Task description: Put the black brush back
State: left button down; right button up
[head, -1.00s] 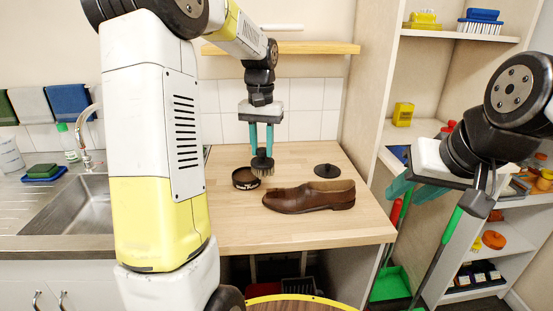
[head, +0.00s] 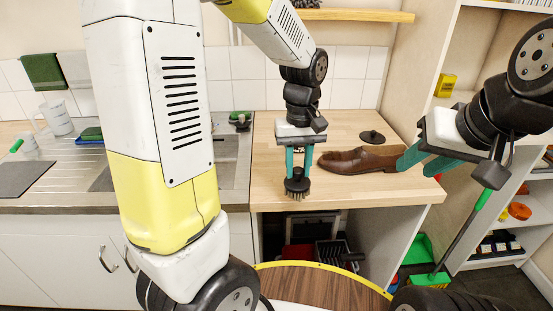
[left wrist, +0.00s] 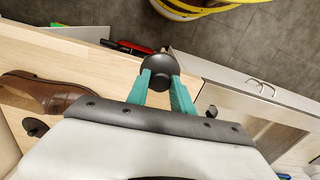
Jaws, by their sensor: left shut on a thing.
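The black brush (head: 297,188) has a round dark head with bristles pointing down. My left gripper (head: 298,172) is shut on it and holds it near the front edge of the wooden counter. In the left wrist view the round black top of the brush (left wrist: 160,67) sits between the teal fingertips. My right gripper (head: 425,162) is at the right, its teal fingers apart and empty, near the heel of the brown shoe (head: 350,160). The round tin seen earlier is not visible now.
A black lid (head: 372,137) lies behind the shoe. A wooden wall shelf (head: 355,15) hangs above, with a bristled item (head: 305,3) at its edge. A sink counter (head: 70,190) is on the left. Shelving (head: 480,60) stands on the right. The counter's front right is clear.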

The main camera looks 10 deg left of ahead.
pick_arm(q)
jog(key=shift+w+a+f, duration=0.85)
jog(key=shift+w+a, duration=0.5)
jog(key=shift+w, duration=0.85)
jog(key=shift+w+a+f, duration=0.8)
jog(key=shift+w+a, duration=0.6)
jog(key=shift+w, duration=0.75)
jog(key=shift+w+a+f, duration=0.85)
jog(key=shift+w+a, duration=0.5)
jog(key=shift+w, duration=0.85)
jog(key=shift+f, duration=0.15)
jog(key=c, duration=1.1)
grip_release()
